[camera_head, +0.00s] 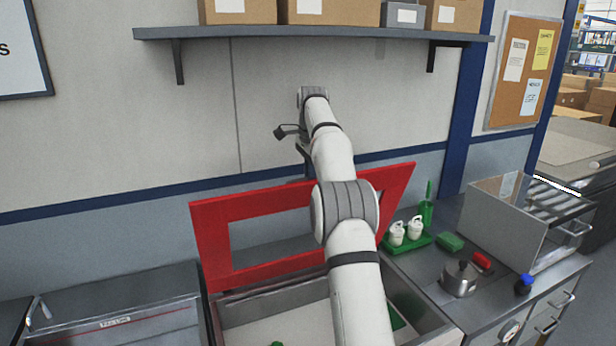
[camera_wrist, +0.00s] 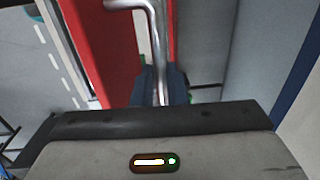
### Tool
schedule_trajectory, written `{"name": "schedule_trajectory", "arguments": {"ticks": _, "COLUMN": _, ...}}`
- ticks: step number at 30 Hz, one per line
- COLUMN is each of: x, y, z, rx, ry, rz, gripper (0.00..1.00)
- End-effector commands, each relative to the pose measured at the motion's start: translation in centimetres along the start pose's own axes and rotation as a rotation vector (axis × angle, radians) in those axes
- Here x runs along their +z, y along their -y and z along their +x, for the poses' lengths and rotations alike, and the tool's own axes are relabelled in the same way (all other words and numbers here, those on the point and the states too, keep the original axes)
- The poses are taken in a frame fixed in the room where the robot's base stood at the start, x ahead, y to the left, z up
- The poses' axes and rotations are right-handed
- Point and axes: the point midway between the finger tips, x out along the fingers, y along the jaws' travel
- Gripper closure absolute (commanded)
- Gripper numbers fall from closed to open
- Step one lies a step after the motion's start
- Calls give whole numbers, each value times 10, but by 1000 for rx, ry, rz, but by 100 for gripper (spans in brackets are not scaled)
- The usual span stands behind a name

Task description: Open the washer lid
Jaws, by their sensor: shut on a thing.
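The washer lid (camera_head: 245,272) is a red frame with a window. It stands raised and tilted up at the back of the open washer (camera_head: 270,305) in the head view. In the wrist view the red lid (camera_wrist: 95,50) runs down beside a bent metal handle (camera_wrist: 152,30). My gripper (camera_wrist: 161,88) is shut on this handle, with its dark fingers on both sides of the bar. In the head view my arm hides part of the lid, and the fingertips are hard to make out.
A shelf (camera_head: 330,34) with boxes hangs on the wall above my arm. On the right, a counter holds a green tray (camera_head: 408,243) with white bottles, a kettle (camera_head: 460,279) and a glass-sided box (camera_head: 515,215). A closed unit (camera_head: 120,310) stands at the left.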

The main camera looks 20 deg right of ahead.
Motion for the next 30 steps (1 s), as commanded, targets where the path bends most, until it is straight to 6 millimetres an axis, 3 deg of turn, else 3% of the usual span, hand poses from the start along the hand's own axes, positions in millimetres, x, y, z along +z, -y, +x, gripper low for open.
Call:
{"name": "schedule_trajectory", "arguments": {"ticks": 1, "x": 0, "y": 0, "z": 10, "rx": 14, "ry": 4, "rz": -1, "gripper": 100}}
{"name": "schedule_trajectory", "arguments": {"ticks": 9, "x": 0, "y": 0, "z": 11, "rx": 15, "ry": 4, "rz": 0, "gripper": 100}}
{"name": "schedule_trajectory", "arguments": {"ticks": 10, "x": 0, "y": 0, "z": 11, "rx": 16, "ry": 4, "rz": 0, "gripper": 85}}
{"name": "schedule_trajectory", "arguments": {"ticks": 17, "x": -1, "y": 0, "z": 7, "rx": 10, "ry": 2, "rz": 1, "gripper": 66}}
{"name": "schedule_trajectory", "arguments": {"ticks": 30, "x": 2, "y": -1, "z": -2, "rx": -1, "ry": -8, "rz": -10, "gripper": 66}}
